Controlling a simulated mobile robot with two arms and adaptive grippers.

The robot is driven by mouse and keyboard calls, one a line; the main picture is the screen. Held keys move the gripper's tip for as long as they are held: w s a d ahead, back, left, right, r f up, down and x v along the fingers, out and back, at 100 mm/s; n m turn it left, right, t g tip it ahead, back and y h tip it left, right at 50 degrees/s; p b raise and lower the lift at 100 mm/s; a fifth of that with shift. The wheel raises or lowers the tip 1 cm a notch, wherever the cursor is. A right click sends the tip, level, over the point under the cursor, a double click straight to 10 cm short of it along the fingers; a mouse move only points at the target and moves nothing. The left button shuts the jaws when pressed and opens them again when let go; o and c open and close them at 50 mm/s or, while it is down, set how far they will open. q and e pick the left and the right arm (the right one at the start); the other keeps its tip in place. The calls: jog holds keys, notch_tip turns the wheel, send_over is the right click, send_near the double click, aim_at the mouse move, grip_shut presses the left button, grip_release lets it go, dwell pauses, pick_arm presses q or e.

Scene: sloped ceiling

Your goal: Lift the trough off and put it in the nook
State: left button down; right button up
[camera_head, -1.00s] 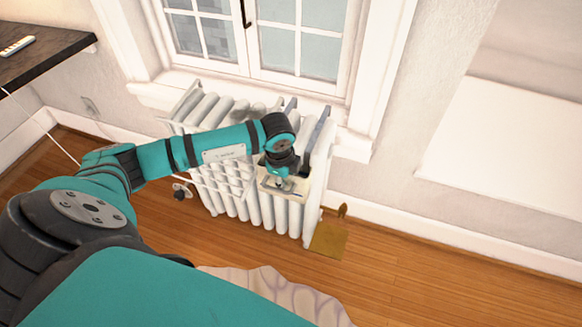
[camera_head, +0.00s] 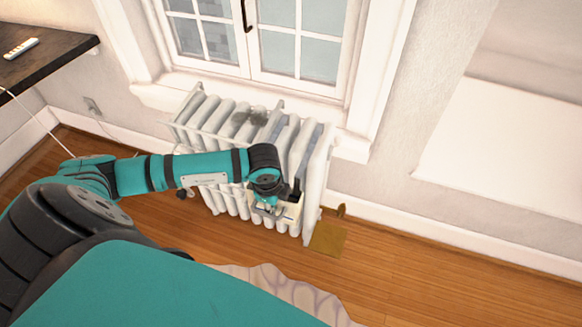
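A small cream trough (camera_head: 291,213) shows at the front of the white radiator (camera_head: 240,125), near its right end. My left gripper (camera_head: 268,205) is at the trough, and the wrist hides part of both. The fingers are hard to see, but the trough has moved along with the gripper, so it appears gripped. I cannot tell whether the trough touches the radiator. A pale recess or ledge (camera_head: 510,150) lies in the wall at the right; I cannot tell if it is the nook. My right gripper is not in view.
A window (camera_head: 300,40) with a white sill is above the radiator. A brown flat object (camera_head: 329,240) is on the floor by the radiator's right end. A dark desk (camera_head: 45,55) is at the upper left. A pale rug (camera_head: 285,290) lies in front. Floor at the right is clear.

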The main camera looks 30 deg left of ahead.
aim_at(268, 216)
pick_arm(q)
jog(key=shift+s+d+r, duration=0.1)
jog(key=shift+s, duration=0.45)
jog(key=shift+s+d+p, duration=0.2)
jog(key=shift+s+p, duration=0.05)
jog(key=shift+s, duration=0.45)
jog(key=shift+s+d+p, duration=0.15)
jog(key=shift+s+p, duration=0.1)
jog(key=shift+s, duration=0.4)
jog(key=s+d+p, duration=0.2)
jog(key=s, duration=0.9)
jog(key=shift+d, duration=0.3)
jog(key=shift+w, duration=0.1)
